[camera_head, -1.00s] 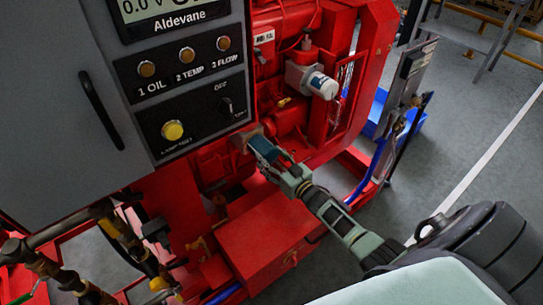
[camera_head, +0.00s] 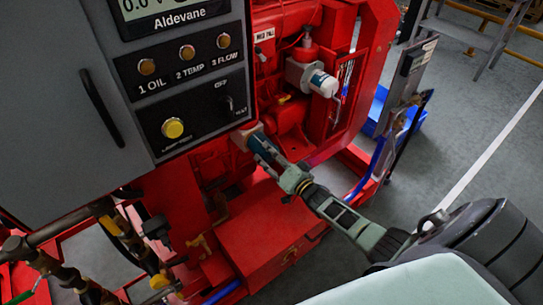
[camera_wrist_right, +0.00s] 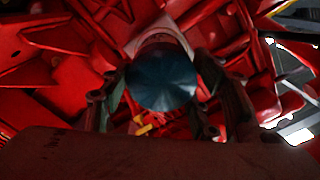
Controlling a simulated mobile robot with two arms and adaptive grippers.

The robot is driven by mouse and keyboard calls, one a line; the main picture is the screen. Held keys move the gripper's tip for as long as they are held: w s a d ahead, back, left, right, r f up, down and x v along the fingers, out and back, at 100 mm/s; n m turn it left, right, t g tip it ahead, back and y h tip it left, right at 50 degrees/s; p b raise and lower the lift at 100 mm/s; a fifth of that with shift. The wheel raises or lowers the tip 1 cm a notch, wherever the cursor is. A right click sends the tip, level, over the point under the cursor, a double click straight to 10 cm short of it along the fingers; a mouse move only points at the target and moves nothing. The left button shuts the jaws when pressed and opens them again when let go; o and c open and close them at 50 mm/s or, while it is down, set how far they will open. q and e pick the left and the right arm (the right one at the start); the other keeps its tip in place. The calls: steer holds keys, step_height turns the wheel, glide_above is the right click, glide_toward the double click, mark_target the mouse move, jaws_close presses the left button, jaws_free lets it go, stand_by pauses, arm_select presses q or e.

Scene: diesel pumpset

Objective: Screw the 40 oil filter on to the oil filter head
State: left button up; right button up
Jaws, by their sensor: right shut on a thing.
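The oil filter is a dark teal cylinder (camera_head: 261,145), tilted, low on the red engine under the control panel. Its flat round end faces the camera in the right wrist view (camera_wrist_right: 162,82). Its far end meets the pale grey oil filter head (camera_head: 246,132), also seen behind it in the right wrist view (camera_wrist_right: 158,36). I cannot tell how far the thread is engaged. My right gripper (camera_head: 268,154) is shut on the oil filter, with a finger on each side of it. My left gripper is not in view.
The grey control panel (camera_head: 187,80) stands close above and left of the filter. A white filter (camera_head: 322,84) sticks out higher on the engine. A red box (camera_head: 265,232) lies below my right gripper. Pipes (camera_head: 40,262) run at lower left.

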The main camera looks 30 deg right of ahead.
steer(key=m, duration=0.4)
steer(key=shift+b, duration=0.35)
steer(key=m, duration=0.5)
steer(key=shift+b, duration=0.4)
